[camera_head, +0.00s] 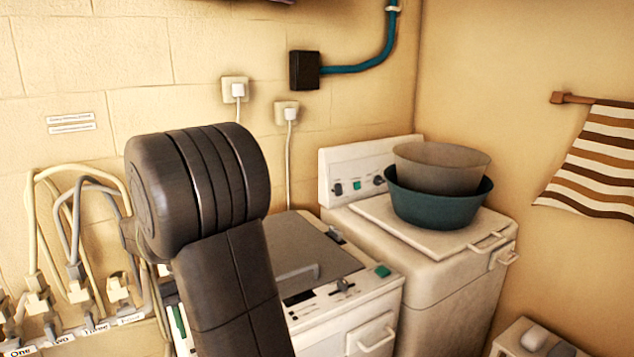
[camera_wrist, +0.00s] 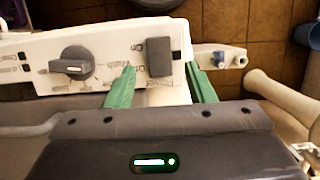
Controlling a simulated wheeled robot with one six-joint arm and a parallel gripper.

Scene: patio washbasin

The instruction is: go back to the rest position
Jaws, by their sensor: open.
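My gripper (camera_wrist: 160,78) shows in the wrist view with its two green fingers apart. It is open, and I see nothing held between the fingers. The fingertips are at a white control panel (camera_wrist: 112,70) with a dark round knob (camera_wrist: 75,66) and a dark rectangular switch (camera_wrist: 159,57). The switch appears between the fingertips; whether they touch the panel I cannot tell. In the head view my dark arm rises in the foreground, and my gripper is not clearly visible there.
A washing machine (camera_head: 365,318) stands beside my arm. Another white appliance (camera_head: 440,262) to its right bears a teal basin (camera_head: 436,208) with a grey-brown basin (camera_head: 440,165) inside. Sockets with looping cables (camera_head: 72,275) are at left. A striped towel (camera_head: 597,165) hangs at right.

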